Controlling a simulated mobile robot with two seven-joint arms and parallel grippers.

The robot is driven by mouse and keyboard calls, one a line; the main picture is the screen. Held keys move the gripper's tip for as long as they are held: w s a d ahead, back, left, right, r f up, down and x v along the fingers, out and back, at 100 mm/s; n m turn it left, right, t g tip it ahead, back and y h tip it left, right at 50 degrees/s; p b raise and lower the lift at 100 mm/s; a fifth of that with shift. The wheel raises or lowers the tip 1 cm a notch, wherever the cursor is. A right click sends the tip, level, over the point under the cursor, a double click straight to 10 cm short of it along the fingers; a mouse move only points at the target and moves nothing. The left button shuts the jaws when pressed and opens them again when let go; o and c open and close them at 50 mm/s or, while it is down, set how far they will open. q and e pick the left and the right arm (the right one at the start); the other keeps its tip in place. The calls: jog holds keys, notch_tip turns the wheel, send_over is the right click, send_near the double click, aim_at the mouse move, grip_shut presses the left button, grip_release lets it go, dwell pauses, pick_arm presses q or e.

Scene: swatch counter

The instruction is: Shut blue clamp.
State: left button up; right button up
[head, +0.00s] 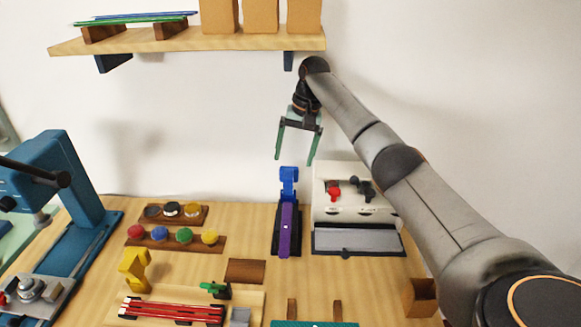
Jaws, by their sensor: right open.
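The blue clamp (289,183) stands at the back middle of the counter, its blue arm raised upright. In front of it a purple strip (286,232) lies lengthwise on a dark narrow base (277,242). My right gripper (295,160) is open and empty, pointing down with its two green fingers apart. In the picture it is just above the raised blue arm, and a gap shows between them. How far it is in depth I cannot tell. My left gripper is not in view.
A white box (355,213) with red and black knobs stands right of the clamp. A shelf (190,42) with brown boxes hangs above. A blue press (75,190) stands at left. Racks of coloured knobs (172,242) and a board with red rods (172,310) lie left of the clamp.

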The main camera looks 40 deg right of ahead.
aim_at(288, 182)
jog(key=f, duration=0.5)
jog(key=shift+w+a, duration=0.35)
jog(key=c, duration=1.3)
